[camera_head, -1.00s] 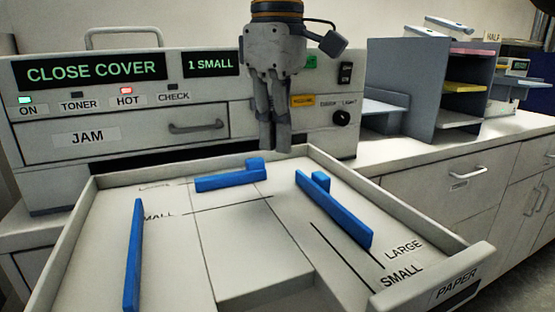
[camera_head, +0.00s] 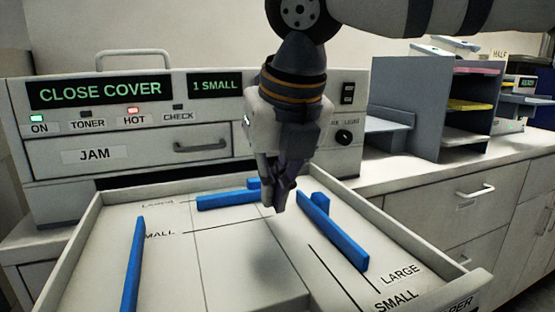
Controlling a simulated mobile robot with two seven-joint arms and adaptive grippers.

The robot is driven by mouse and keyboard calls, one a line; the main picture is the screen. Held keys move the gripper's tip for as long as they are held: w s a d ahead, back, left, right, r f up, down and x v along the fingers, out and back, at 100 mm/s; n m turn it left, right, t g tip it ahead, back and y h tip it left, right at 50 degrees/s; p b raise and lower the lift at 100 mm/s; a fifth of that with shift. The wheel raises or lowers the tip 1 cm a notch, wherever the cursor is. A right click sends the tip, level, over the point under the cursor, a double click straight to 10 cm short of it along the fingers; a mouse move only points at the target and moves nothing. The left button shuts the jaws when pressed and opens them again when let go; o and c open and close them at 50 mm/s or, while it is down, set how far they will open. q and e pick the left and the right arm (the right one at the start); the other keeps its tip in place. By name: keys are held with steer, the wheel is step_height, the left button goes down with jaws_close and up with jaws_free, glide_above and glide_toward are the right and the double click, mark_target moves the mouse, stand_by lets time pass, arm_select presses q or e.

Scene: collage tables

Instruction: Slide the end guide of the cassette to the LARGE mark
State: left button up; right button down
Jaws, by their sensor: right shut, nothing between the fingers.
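The open cassette (camera_head: 70,262) is a pale tray with blue guides. The blue end guide (camera_head: 225,201) lies at the back of the tray, its left end beside the line of the LARGE mark (camera_head: 165,204). The SMALL mark (camera_head: 160,235) and its line lie nearer the front. My right gripper (camera_head: 274,209) points down over the tray, shut and empty. Its fingers are at the right end of the end guide and hide part of it; I cannot tell whether they touch. My left gripper is not in view.
A blue left side guide (camera_head: 132,265) and a blue right side guide (camera_head: 333,232) stand in the tray. The printer (camera_head: 50,185) rises behind it. A grey paper sorter (camera_head: 410,100) stands on the counter (camera_head: 450,160) at right.

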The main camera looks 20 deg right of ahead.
mark_target(253, 179)
steer(key=shift+x, duration=1.05)
steer(key=w, duration=0.2)
steer(key=shift+w, duration=0.95)
steer(key=shift+w, duration=0.1)
steer(key=w, duration=0.4)
steer(key=shift+w+a, duration=0.15)
steer(key=shift+w, duration=0.25)
steer(key=shift+s+r, duration=0.1)
steer(key=shift+s, duration=0.05)
